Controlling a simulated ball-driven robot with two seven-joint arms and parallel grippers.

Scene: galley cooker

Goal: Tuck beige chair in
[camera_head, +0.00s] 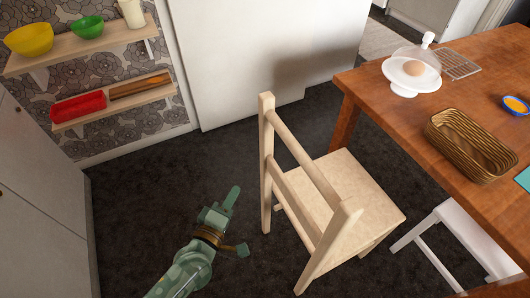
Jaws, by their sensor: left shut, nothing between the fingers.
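The beige wooden chair (353,190) stands upright on the dark floor in the middle of the head view. Its back faces left, toward my left gripper, and its seat extends right toward the brown wooden table (390,112). The chair stands at the table's near left side, apparently outside the tabletop's edge. My left gripper (231,199) is shut and empty, to the left of the chair back and apart from it. My right gripper is not in view.
A white chair or stool (470,235) stands at the table's near side, right of the beige chair. A wicker basket (470,145) and a glass-domed stand (411,72) are on the table. Wall shelves (90,45) are at the upper left. Dark floor left of the chair is clear.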

